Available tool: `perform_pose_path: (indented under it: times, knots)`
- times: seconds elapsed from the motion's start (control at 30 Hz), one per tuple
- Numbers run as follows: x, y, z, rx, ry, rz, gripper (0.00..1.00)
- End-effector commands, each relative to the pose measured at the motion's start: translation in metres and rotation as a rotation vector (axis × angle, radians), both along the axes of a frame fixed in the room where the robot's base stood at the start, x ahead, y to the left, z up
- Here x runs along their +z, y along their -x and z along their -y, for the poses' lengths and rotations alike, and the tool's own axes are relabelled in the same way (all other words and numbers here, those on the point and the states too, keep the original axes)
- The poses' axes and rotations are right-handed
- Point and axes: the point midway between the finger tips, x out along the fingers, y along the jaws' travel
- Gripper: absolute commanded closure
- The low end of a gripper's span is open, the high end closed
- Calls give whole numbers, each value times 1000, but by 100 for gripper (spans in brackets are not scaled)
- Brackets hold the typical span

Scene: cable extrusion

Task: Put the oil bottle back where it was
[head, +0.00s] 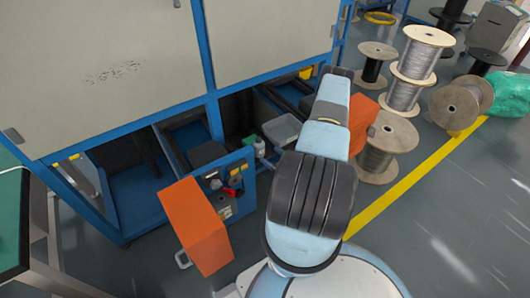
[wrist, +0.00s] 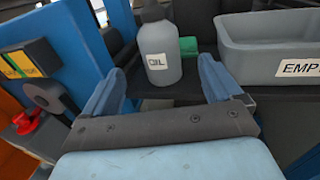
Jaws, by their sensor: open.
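The oil bottle (wrist: 158,52) is grey with a white "OIL" label and stands upright on a dark shelf (wrist: 183,88) in the wrist view. It also shows small in the head view (head: 260,148), inside the blue-framed machine. My gripper (wrist: 160,68) is open, with its two blue fingers pointing toward the bottle. The bottle appears between the fingertips, and no finger is seen closed on it.
A grey bin (wrist: 268,50) labelled "EMP..." sits right of the bottle. A green object (wrist: 188,46) is just behind it. A blue panel with switches (wrist: 25,62) and a red knob (wrist: 27,124) is at left. An orange door (head: 198,227) stands out into the aisle.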

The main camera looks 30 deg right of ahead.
Motion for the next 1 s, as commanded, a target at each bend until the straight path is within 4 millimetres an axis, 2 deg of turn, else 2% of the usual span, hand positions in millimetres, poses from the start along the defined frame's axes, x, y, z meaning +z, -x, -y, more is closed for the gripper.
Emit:
perform_pose_path:
  times: [0.1,0.23,0.37,0.47,0.77,1.0]
  knots:
    - [0,11,3,-2,0,-1,8]
    - [0,16,4,0,0,-1,8]
    - [3,15,4,6,4,2,8]
    - [17,7,4,40,16,13,8]
    - [109,-37,-15,287,105,71,8]
    - [191,-61,-45,509,205,112,8]
